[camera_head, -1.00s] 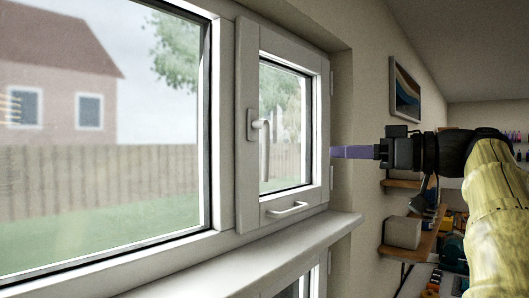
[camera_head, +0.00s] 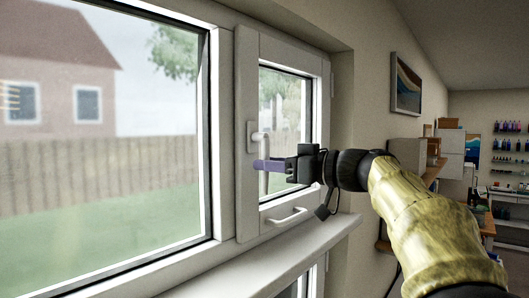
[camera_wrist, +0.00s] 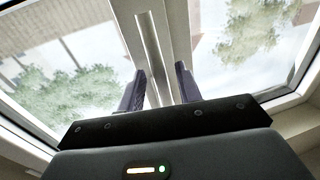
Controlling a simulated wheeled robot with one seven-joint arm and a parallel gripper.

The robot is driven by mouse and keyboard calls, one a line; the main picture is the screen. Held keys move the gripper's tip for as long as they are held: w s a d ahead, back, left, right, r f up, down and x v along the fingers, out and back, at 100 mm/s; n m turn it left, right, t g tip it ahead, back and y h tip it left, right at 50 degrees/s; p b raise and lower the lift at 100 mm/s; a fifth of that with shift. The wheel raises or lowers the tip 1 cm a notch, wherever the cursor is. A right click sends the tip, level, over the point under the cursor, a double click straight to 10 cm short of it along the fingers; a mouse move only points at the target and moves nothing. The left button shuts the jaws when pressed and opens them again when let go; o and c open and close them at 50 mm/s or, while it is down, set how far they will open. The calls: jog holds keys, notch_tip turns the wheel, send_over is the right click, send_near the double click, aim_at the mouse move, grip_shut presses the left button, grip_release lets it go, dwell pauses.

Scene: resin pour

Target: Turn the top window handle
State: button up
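The white lever handle (camera_head: 265,139) is on the left stile of the small window sash (camera_head: 247,75), its lever hanging down. In the wrist view the two purple fingers of my gripper (camera_wrist: 160,88) stand apart. A pale bar (camera_wrist: 149,45), apparently the lever, runs into the gap between them. Gaps show beside it; I cannot tell whether a finger touches it.
A white pull bar (camera_head: 288,215) is low on the same sash. The window sill (camera_head: 270,253) juts out below, with another window under it. A large fixed pane is at left. A picture (camera_head: 406,87) hangs on the right wall, with shelves beyond.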

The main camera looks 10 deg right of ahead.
jog(key=shift+x, duration=1.05)
grip_shut()
